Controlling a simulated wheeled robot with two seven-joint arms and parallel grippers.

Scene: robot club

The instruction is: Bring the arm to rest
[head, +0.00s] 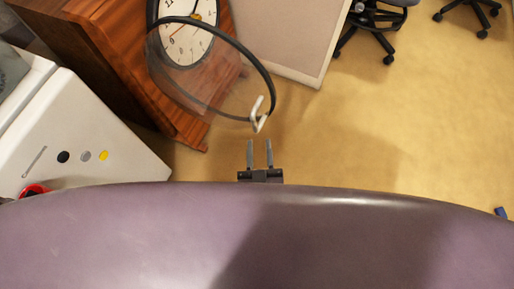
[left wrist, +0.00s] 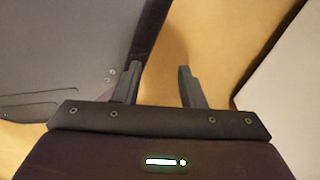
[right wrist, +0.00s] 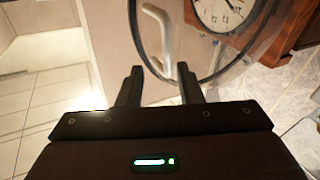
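My right gripper (head: 259,148) shows at the lower middle of the head view, its fingers parallel, apart and empty. In the right wrist view the right gripper (right wrist: 160,80) also has a clear gap between its fingers. A clear round door with a black rim (head: 268,82) and white handle (head: 259,116) is just beyond the fingertips in the head view, apart from them. The handle also shows in the right wrist view (right wrist: 158,36). My left gripper (left wrist: 158,80) shows only in the left wrist view, open and empty, with floor beyond the gap.
A white machine (head: 75,130) with coloured buttons stands at the left, a red object (head: 35,190) at its lower edge. A wooden clock case (head: 120,60) with a dial (head: 187,35) stands behind the door. Chair bases (head: 375,40) are upper right. The floor at right is mostly clear.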

